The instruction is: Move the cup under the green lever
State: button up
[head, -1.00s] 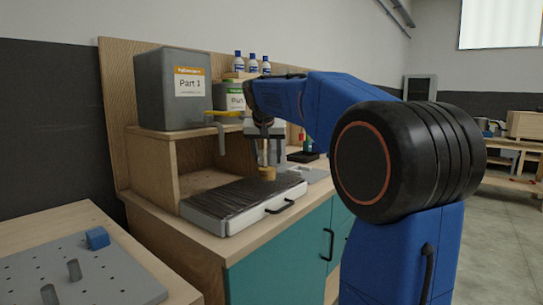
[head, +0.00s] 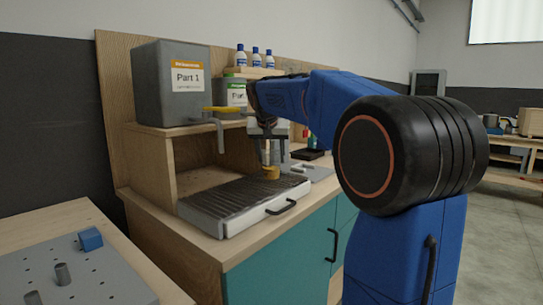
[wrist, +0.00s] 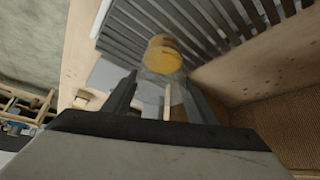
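The cup looks see-through, with a yellow mass at its far end. In the head view its yellow part (head: 271,173) shows low over the right part of the slatted tray. The wrist view shows the yellow part (wrist: 163,55) ahead of the fingers, with a pale stick running back from it. My gripper (head: 266,138) points down, and its fingers (wrist: 165,95) flank the cup's clear wall and appear closed on it. Whether the cup touches the tray is unclear. A green-labelled container (head: 236,92) stands behind my arm. I cannot make out its green lever.
The slatted tray (head: 217,232) has a black front handle. A large grey Part 1 container (head: 172,82) with a yellow lever (head: 222,109) stands on the wooden shelf (head: 190,130). Several blue-capped bottles stand behind. A grey pegboard (head: 75,275) lies at front left.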

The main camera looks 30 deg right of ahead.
jog(key=o, duration=0.4)
jog(key=shift+r, duration=0.1)
jog(key=v, duration=1.2)
